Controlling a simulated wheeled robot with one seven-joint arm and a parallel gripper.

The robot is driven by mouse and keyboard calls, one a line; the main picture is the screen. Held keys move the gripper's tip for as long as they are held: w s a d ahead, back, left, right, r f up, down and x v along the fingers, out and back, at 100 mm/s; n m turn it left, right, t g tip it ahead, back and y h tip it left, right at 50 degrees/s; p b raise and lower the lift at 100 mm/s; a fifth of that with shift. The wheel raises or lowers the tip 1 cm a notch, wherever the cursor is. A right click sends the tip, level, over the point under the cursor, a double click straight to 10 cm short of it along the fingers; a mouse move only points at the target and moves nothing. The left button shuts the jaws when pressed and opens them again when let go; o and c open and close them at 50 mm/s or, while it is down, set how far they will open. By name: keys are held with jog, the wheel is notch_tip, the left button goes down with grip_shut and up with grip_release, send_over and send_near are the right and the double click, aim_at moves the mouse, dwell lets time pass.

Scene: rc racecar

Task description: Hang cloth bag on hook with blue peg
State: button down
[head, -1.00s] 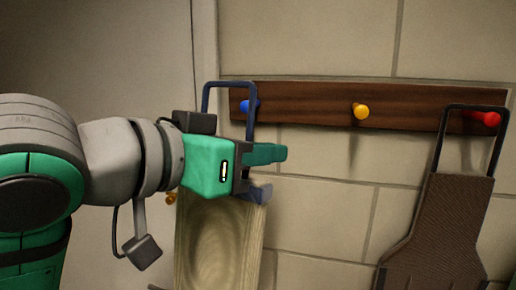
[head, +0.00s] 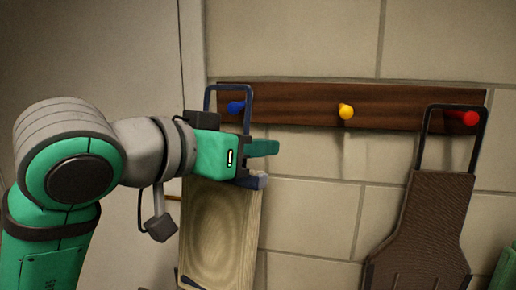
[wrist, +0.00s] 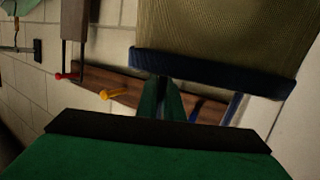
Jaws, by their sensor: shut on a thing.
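The beige cloth bag (head: 220,235) with dark blue trim and a stiff dark blue handle loop (head: 230,87) hangs from my gripper (head: 255,160). My gripper is shut on the bag near its top edge. In the head view the loop frames the blue peg (head: 236,107), with its top bar above the peg. I cannot tell whether the loop is around the peg or in front of it. In the wrist view the bag (wrist: 225,30) appears inverted, its blue band (wrist: 215,73) close to the fingers.
The wooden rack (head: 290,107) on the block wall also carries a yellow peg (head: 346,112) and a red peg (head: 470,118). A brown bag (head: 425,225) hangs at the red peg. The yellow peg is free. A door edge stands left of the rack.

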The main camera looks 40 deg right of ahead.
jog(key=shift+w+d+f, duration=0.3)
jog(key=shift+w+d, duration=0.4)
jog(key=shift+d, duration=0.15)
jog(key=shift+w+d+f, duration=0.35)
jog(key=shift+w+d, duration=0.4)
jog(key=shift+d, duration=0.1)
jog(key=shift+w+d+f, duration=0.3)
jog(key=shift+w+d, duration=0.4)
jog(key=shift+d, duration=0.15)
